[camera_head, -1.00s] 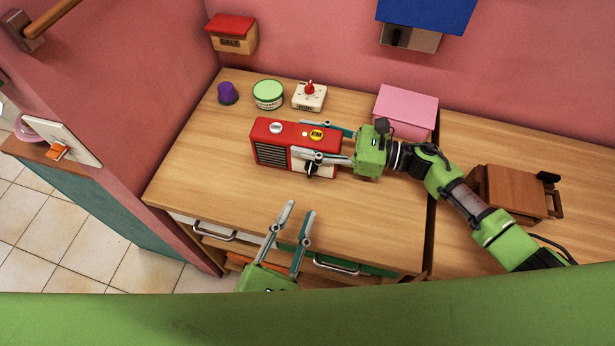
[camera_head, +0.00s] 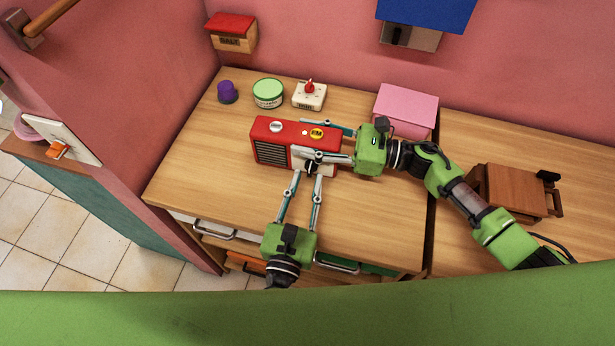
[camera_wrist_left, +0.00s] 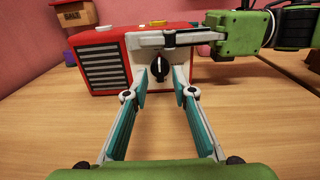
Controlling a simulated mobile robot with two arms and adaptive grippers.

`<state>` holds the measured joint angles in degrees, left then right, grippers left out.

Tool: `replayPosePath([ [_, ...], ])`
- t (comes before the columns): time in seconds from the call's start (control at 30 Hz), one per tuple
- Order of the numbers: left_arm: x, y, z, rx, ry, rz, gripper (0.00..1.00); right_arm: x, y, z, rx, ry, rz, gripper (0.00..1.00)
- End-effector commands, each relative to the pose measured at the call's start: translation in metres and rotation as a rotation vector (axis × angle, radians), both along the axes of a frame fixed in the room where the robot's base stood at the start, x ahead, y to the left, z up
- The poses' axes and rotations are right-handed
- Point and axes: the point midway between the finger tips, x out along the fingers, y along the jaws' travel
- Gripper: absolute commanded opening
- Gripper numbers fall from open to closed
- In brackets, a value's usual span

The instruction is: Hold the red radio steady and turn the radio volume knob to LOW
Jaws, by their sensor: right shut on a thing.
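The red radio (camera_head: 268,128) stands on the wooden counter, its front with a dark speaker grille facing me. My right gripper (camera_head: 324,142) is shut on the radio's right part from the right, one finger in front and one behind. The black volume knob (camera_wrist_left: 188,64) is on the white front panel (camera_wrist_left: 145,55); in the head view it is mostly hidden by the fingers. My left gripper (camera_head: 305,178) is open in front of the radio. In the left wrist view its fingers (camera_wrist_left: 168,88) point at the panel with the knob between and beyond their tips. I cannot tell whether they touch it.
Behind the radio stand a purple cup (camera_head: 227,92), a green-lidded tin (camera_head: 268,93), a white timer with red knob (camera_head: 309,96) and a pink box (camera_head: 404,108). A brown wooden box (camera_head: 512,192) is at right. The counter left of the radio is clear.

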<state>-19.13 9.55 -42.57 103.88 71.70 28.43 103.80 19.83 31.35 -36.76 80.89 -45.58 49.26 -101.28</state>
Motion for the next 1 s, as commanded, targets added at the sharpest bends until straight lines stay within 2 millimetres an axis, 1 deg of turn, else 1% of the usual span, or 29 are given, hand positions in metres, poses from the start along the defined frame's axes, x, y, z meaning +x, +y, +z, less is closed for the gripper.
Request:
replayPosePath([
  [0.03,0.0055,-0.0014,0.0004,0.000,-0.001,0.001,0.24,0.0001,-0.0003,-0.0004,-0.001,0.000,-0.001,0.01],
  [0.17,0.0132,-0.0035,0.0004,-0.001,-0.001,0.001,0.24,0.0002,-0.0004,-0.0004,-0.001,0.000,-0.001,0.01],
  [0.47,0.0147,-0.0040,0.0001,0.000,0.000,0.000,0.24,0.0003,-0.0004,-0.0005,-0.001,0.000,-0.001,0.01],
  [0.5,0.0146,-0.0040,0.0001,0.000,0.000,0.000,0.14,0.0003,-0.0004,-0.0005,-0.001,0.000,-0.001,0.01],
  [0.57,0.0146,-0.0040,0.0001,0.000,0.000,0.000,0.00,0.0003,-0.0004,-0.0004,-0.001,0.000,-0.001,0.01],
  [0.83,0.0146,-0.0037,0.0003,0.005,-0.001,0.001,0.00,-0.0002,0.0000,-0.0005,-0.001,0.000,0.000,0.01],
  [1.0,0.0147,-0.0036,0.0004,0.044,-0.014,0.001,0.00,-0.0004,0.0000,-0.0005,-0.001,0.000,0.001,0.01],
])
